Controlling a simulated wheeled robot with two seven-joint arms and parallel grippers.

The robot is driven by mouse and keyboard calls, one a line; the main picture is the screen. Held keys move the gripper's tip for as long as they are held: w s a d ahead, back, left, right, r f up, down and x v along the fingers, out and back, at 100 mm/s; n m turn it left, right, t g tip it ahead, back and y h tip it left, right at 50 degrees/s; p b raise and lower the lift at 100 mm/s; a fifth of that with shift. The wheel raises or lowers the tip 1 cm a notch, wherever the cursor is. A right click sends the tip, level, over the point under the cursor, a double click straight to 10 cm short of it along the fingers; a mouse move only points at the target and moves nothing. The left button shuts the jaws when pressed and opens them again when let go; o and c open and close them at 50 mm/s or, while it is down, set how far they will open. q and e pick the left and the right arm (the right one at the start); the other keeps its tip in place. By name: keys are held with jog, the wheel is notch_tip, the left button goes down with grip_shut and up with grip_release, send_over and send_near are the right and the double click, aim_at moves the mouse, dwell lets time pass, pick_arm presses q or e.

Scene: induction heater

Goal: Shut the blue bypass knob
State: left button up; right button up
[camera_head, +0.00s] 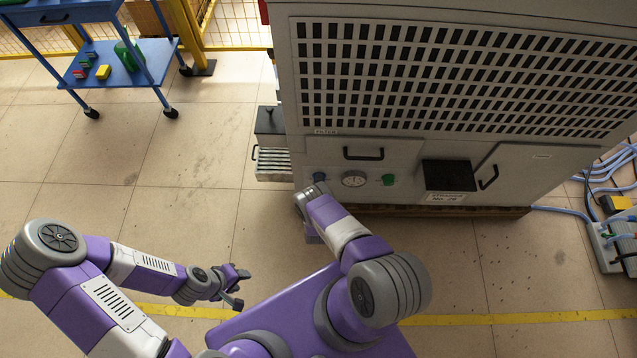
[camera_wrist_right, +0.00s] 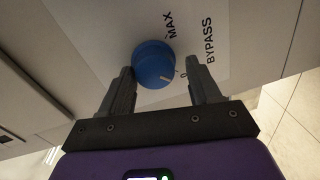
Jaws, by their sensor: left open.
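The blue bypass knob (camera_wrist_right: 153,62) is on the light panel of the grey machine, beside the printed words MAX and BYPASS. Its white mark points to the lower right in the right wrist view, near a small printed 0. The knob also shows as a small dark blue spot in the head view (camera_head: 319,176). My right gripper (camera_wrist_right: 160,68) is open, its fingers on either side of the knob; whether either touches it I cannot tell. In the head view my right wrist largely hides that gripper. My left gripper (camera_head: 240,287) is open and empty above the floor.
The machine front also has a gauge (camera_head: 354,179), a green knob (camera_head: 388,180) and a black handle (camera_head: 363,154). A grey box with slats (camera_head: 272,160) juts out at the machine's left. A blue cart (camera_head: 118,62) stands at the upper left. Cables (camera_head: 600,185) lie at right.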

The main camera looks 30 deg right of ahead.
jog(key=shift+o, duration=0.7)
jog(key=shift+w+d+r, duration=0.1)
jog(key=shift+d+r, duration=0.05)
jog(key=shift+r, duration=0.05)
jog(key=p+v, duration=0.1)
jog(key=v, duration=0.6)
jog(key=shift+s+a, duration=0.2)
